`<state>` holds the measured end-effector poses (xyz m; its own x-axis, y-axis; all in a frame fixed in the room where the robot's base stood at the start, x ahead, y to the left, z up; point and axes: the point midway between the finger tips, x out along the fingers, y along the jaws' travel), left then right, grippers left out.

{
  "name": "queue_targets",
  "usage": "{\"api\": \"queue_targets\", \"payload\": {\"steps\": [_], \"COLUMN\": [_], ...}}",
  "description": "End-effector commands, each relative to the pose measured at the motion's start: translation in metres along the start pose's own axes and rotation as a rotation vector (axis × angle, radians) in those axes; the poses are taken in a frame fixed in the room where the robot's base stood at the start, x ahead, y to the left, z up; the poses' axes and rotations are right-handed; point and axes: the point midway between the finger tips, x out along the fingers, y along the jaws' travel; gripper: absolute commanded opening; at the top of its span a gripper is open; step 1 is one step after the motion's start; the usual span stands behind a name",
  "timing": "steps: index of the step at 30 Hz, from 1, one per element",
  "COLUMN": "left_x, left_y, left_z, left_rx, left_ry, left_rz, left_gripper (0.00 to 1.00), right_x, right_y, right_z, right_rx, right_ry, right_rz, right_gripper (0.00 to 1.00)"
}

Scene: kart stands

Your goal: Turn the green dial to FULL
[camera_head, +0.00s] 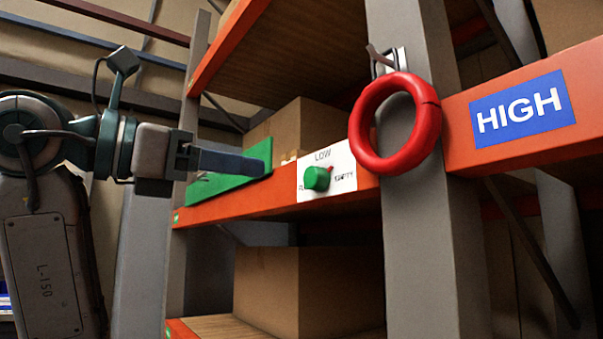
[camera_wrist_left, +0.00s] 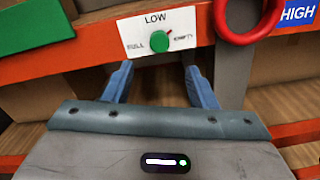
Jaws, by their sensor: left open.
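The green dial (camera_head: 317,178) sits on a white plate (camera_head: 341,160) fixed to the orange shelf beam. The plate reads LOW at the top and EMPTY at the right, and its left label is mostly hidden in the head view. In the left wrist view the dial (camera_wrist_left: 160,41) shows FULL at its left and EMPTY at its right, with a red pointer mark at its upper right, toward EMPTY. My left gripper (camera_head: 268,165) is left of the dial; in the wrist view its blue fingers (camera_wrist_left: 158,76) are spread, empty and below the dial, not touching it. My right gripper is not in view.
A red ring (camera_head: 433,121) hangs from a hook on the grey post (camera_head: 430,230), close right of the plate. A green panel (camera_head: 215,186) is on the beam at left. A blue HIGH sign (camera_head: 522,108) is at right. Cardboard boxes (camera_head: 265,290) stand on the shelves.

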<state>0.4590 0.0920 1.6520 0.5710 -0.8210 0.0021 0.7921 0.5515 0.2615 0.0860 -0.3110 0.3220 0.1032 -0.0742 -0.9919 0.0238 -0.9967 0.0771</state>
Motion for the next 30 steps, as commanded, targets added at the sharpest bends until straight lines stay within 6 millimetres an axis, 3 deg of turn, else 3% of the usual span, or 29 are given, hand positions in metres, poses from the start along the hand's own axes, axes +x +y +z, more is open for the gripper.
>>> {"api": "queue_targets", "payload": {"steps": [16, 22, 30], "left_x": [0.089, 0.103, 0.104], "left_y": [0.000, 0.000, 0.000], "left_z": [0.002, 0.000, -0.001], "left_rx": [-0.005, -0.004, -0.002], "left_ry": [0.001, 0.002, 0.001], "left_rz": [-0.005, -0.004, -0.003], "left_gripper": [0.52, 0.52, 0.52], "right_x": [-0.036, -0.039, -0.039], "right_y": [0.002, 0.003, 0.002], "right_z": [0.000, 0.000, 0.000], "right_rx": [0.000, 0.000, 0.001], "right_ry": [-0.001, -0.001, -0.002], "right_rz": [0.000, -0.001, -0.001], "right_gripper": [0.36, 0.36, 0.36]}}
